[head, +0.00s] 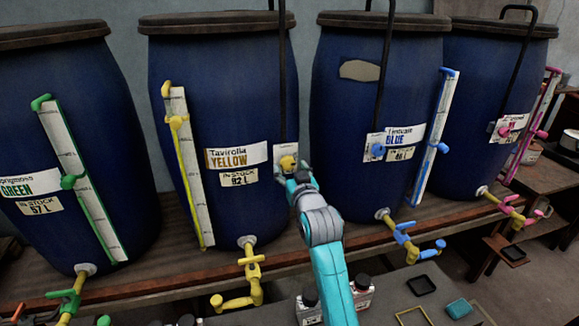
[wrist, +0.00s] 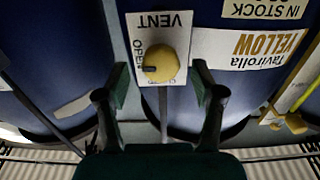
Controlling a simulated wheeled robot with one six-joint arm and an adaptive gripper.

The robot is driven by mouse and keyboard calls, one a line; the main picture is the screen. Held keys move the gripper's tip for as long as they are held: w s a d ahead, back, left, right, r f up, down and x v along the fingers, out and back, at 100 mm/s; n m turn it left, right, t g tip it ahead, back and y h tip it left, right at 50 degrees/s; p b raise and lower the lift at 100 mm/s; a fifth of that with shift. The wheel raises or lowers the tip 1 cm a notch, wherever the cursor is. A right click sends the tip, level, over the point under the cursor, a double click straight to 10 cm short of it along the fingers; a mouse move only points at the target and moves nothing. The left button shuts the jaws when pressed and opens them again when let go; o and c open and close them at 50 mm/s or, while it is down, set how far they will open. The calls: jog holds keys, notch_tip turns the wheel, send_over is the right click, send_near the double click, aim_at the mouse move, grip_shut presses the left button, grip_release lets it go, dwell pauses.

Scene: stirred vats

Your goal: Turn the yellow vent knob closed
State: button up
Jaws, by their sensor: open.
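The yellow vent knob (head: 288,162) sits on a white plate on the front of the blue vat labelled YELLOW (head: 222,95). In the wrist view, which is upside down, the round knob (wrist: 165,62) has a dark pointer mark facing the word OPEN on the vent plate (wrist: 183,20). The lower part of the plate's other lettering is mostly hidden. My gripper (head: 297,178) is at the plate in the head view. In the wrist view my gripper (wrist: 160,82) is open, with one finger on each side of the knob and gaps between them.
A yellow level gauge (head: 190,165) and a yellow tap (head: 250,270) are on the same vat. Similar vats stand at both sides, with green, blue (head: 377,151) and pink fittings. A wooden shelf (head: 180,277) runs beneath them. Small items lie on the lower right surface.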

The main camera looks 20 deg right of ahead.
jog(key=shift+w, duration=1.05)
jog(key=c, duration=1.1)
jog(key=shift+c, duration=0.2)
